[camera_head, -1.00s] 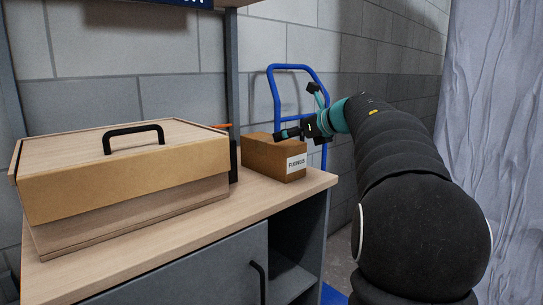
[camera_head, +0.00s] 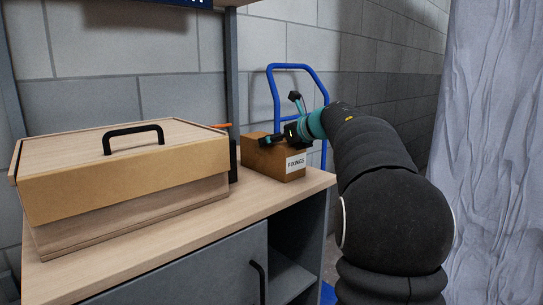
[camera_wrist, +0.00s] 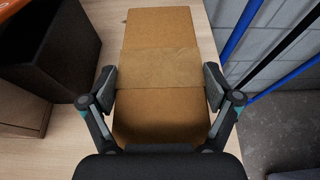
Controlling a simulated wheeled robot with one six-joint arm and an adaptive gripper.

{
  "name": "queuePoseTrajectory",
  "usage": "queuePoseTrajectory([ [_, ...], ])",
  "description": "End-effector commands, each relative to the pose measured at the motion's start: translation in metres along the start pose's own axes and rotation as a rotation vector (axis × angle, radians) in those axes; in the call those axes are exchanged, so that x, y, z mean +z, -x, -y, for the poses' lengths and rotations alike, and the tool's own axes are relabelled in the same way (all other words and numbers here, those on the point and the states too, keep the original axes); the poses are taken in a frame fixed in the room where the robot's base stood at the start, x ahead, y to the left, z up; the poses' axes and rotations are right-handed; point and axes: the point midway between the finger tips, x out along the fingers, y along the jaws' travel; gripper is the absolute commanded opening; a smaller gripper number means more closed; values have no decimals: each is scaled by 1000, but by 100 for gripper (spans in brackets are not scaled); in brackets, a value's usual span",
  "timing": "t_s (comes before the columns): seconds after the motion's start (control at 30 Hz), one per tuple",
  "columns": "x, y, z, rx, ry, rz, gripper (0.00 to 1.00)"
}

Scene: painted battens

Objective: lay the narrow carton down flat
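The narrow carton (camera_head: 265,158) is a brown cardboard box with a white FIXINGS label on its near end. It lies on its long side near the right end of the wooden bench top (camera_head: 120,250). In the wrist view the carton (camera_wrist: 160,28) runs lengthwise, with a paler tape band across its upper face. My gripper (camera_head: 284,137) is over the carton's top in the head view. In the wrist view my gripper (camera_wrist: 160,88) is open, one finger on each side of the carton, with narrow gaps. Whether the fingertips reach below its top edge is hard to tell.
A large wooden box with a black handle (camera_head: 120,195) fills the bench's left part. A dark open-topped holder (camera_wrist: 55,50) stands left of the carton. A blue hand-truck frame (camera_head: 273,95) is behind the bench. A grey curtain (camera_head: 490,150) hangs at right.

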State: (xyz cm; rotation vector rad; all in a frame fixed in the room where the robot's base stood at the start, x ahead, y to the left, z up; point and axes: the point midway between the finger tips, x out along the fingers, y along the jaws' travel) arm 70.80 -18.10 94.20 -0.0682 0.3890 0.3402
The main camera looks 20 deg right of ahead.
Motion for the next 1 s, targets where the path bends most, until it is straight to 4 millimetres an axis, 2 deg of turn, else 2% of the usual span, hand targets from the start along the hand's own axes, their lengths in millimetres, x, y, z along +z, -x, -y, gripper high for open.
queuePoseTrajectory([
  [0.03,0,0,0,0,0,0,60],
  [0.2,0,0,0,0,0,0,19],
  [0.53,7,3,0,-1,2,3,18],
  [0.77,38,16,0,-1,5,5,18],
  [0.8,45,19,0,-1,4,5,18],
  [1.0,51,57,29,-5,1,4,18],
])
